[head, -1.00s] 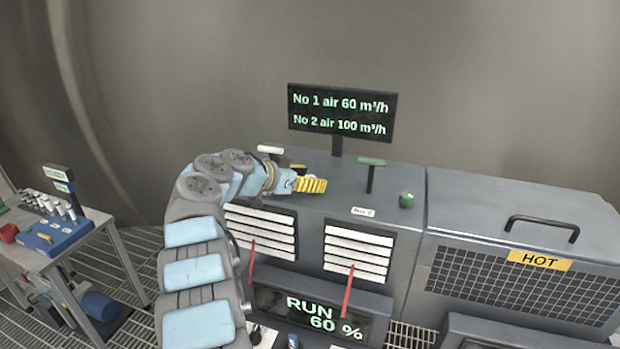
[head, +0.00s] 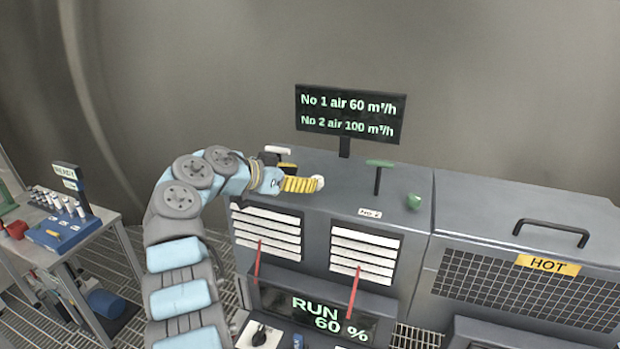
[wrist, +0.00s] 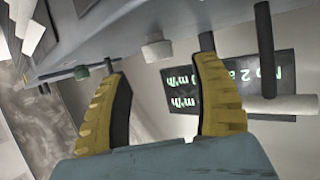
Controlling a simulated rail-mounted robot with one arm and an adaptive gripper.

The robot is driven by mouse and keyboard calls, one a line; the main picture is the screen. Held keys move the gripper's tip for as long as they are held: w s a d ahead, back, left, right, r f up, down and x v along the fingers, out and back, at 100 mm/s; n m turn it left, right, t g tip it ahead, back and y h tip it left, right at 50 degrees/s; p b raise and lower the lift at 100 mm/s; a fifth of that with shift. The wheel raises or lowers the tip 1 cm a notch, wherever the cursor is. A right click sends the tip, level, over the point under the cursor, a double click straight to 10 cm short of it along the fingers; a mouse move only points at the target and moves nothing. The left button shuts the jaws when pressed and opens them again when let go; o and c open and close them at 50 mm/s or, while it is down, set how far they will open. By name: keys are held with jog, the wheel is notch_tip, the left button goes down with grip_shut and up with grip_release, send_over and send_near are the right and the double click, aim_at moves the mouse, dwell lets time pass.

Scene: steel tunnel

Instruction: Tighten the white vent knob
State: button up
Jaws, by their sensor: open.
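The white vent knob (head: 318,182) is a small round knob on top of the grey console, just right of my gripper's fingertips in the head view. My gripper (head: 303,185) has yellow ribbed fingers and reaches over the console from the left. In the wrist view the pale knob (wrist: 157,49) shows between and just beyond the fingertips. My gripper (wrist: 159,62) is open there, with a clear gap between its fingers and nothing held. Whether a finger touches the knob cannot be told.
A white T-handle (head: 278,150) stands behind my gripper and a green T-handle (head: 379,163) to its right. A green knob (head: 413,201) sits farther right. The display (head: 350,114) rises behind. A box marked HOT (head: 547,264) is at right.

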jog(key=v, duration=0.6)
jog(key=shift+s+a, duration=0.25)
jog(key=shift+a, duration=0.05)
jog(key=shift+d+r, duration=0.1)
